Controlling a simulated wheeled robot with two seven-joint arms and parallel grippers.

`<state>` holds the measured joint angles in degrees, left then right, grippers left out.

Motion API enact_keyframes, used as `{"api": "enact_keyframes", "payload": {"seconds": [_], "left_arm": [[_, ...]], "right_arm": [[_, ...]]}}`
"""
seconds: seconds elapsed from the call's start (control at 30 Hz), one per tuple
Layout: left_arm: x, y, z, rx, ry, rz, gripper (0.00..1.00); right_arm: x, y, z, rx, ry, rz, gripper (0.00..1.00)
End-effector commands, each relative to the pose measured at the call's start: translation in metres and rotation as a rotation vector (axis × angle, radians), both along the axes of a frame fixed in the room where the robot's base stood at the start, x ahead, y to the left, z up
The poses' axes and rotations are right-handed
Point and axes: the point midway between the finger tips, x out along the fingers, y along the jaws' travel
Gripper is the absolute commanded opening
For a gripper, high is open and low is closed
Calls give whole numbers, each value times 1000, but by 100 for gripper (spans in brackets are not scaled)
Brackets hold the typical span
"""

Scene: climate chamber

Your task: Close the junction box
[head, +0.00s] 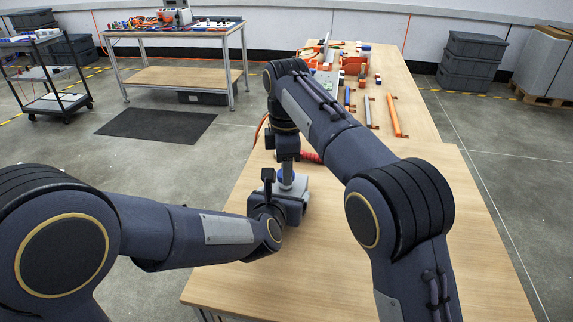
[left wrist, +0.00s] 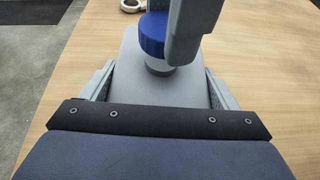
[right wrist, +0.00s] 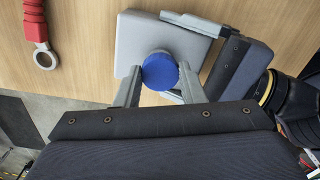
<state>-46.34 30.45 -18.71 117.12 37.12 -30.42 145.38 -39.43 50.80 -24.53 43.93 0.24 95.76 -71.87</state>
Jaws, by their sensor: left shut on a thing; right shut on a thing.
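The junction box (right wrist: 136,42) is a grey box on the wooden table, with a round blue knob (right wrist: 160,71) standing on its grey top. The knob also shows in the left wrist view (left wrist: 152,35). My left gripper (left wrist: 155,88) is shut on the box, one finger along each side. My right gripper (right wrist: 158,88) comes from above and is shut on the blue knob, a finger on either side. In the head view my arms hide much of the box (head: 293,187). I cannot tell whether the top is fully seated.
A red-handled tool with a grey ring end (right wrist: 45,57) lies on the table beside the box. Farther back lie an orange bar (head: 394,116) and other parts. The table (head: 340,260) is bare in front. A second workbench (head: 180,30) and a dark cart (head: 50,80) stand beyond.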

Motion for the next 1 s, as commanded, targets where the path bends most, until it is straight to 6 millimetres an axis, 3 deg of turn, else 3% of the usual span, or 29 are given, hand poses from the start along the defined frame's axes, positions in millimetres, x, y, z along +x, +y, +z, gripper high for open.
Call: {"api": "enact_keyframes", "payload": {"seconds": [0.2,1.0], "left_arm": [[0,0,0,0,-1,0,41],[0,0,1,0,-1,0,41]], "right_arm": [[0,0,-12,1,1,0,15],[0,0,-17,0,1,0,15]]}}
